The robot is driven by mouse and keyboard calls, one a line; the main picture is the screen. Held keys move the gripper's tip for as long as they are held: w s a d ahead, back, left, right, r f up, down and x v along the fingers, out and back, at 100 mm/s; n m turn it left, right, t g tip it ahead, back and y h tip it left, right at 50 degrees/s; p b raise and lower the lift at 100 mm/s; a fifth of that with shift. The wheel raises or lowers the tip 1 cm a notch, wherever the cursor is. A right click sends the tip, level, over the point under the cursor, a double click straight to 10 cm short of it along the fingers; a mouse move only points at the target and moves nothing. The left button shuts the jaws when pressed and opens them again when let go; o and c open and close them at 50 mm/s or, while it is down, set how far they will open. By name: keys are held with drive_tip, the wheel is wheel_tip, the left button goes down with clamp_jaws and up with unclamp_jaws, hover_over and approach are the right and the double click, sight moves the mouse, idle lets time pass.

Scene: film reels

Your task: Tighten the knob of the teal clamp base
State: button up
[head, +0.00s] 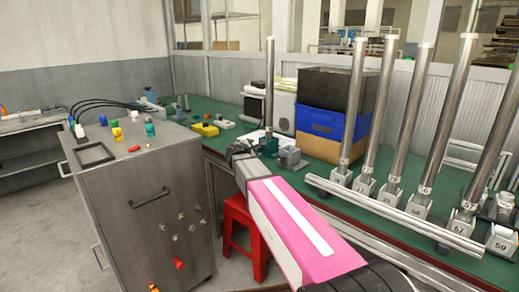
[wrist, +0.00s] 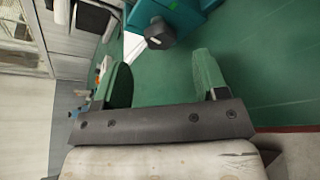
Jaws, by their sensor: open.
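The black knob (wrist: 160,34) shows at the top of the wrist view, with a pale mark on its face. It sits on the teal clamp base (wrist: 192,12), which is cut off by the top edge. My gripper (wrist: 162,62) is open, with its two green fingers apart and nothing between them. The knob lies beyond the fingertips, roughly centred between them, and I see no contact.
The green bench (head: 320,172) holds several upright metal poles on numbered bases at the right. A blue crate (head: 325,122) stands behind the clamp area. A grey cabinet (head: 150,225) is at the left, and a red stool (head: 240,228) is under the bench edge.

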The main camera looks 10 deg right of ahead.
drive_tip(key=x, duration=0.6)
drive_tip(key=c, duration=0.9)
